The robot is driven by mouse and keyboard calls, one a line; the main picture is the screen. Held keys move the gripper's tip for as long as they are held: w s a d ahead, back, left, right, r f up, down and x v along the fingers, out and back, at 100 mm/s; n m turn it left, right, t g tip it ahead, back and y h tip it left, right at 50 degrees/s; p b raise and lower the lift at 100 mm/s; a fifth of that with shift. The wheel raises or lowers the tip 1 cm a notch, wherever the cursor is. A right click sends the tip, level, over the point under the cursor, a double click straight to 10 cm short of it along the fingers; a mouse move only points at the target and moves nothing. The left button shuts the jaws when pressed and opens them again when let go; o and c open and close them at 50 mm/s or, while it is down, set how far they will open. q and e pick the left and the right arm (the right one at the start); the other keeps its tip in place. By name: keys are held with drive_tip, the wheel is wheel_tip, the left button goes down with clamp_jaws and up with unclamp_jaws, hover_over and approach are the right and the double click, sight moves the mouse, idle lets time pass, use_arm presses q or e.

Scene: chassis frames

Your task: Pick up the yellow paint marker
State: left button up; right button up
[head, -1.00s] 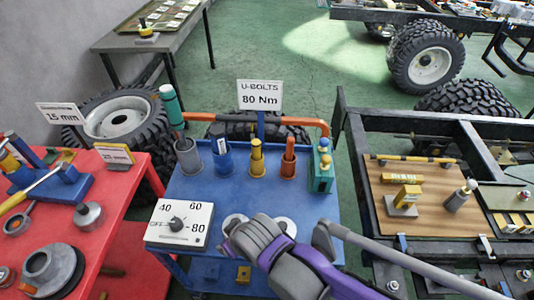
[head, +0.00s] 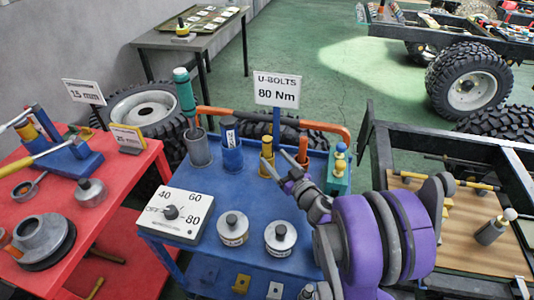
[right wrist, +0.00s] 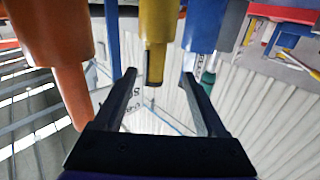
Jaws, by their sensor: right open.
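The yellow paint marker (head: 266,148) stands upright in a yellow cup (head: 265,170) on the blue trolley top, between the blue and orange cups. My right gripper (head: 282,176) is just in front of the yellow cup, its jaws open. In the right wrist view the picture is upside down. The marker (right wrist: 154,58) with its dark end points down between the open fingers (right wrist: 159,76), and the wider yellow cup (right wrist: 157,18) is above it. Contact with the fingers does not show. My left gripper is not in view.
An orange marker (head: 303,150), a blue cup (head: 232,158), a grey cup (head: 199,150) and a green holder (head: 339,176) stand close by. Two round tins (head: 233,229) and a dial box (head: 176,215) are in front. An orange rail (head: 225,112) runs behind.

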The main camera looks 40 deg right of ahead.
sight(267, 150)
drive_tip(key=w, duration=0.4)
drive_tip(key=shift+w+d, duration=0.1)
drive_tip(key=shift+d, duration=0.15)
drive_tip(key=w, duration=0.2)
drive_tip(key=w+d+p, duration=0.1)
drive_tip(key=w, duration=0.2)
drive_tip(key=shift+w+d, duration=0.15)
drive_tip(key=shift+w, duration=0.15)
clamp_jaws()
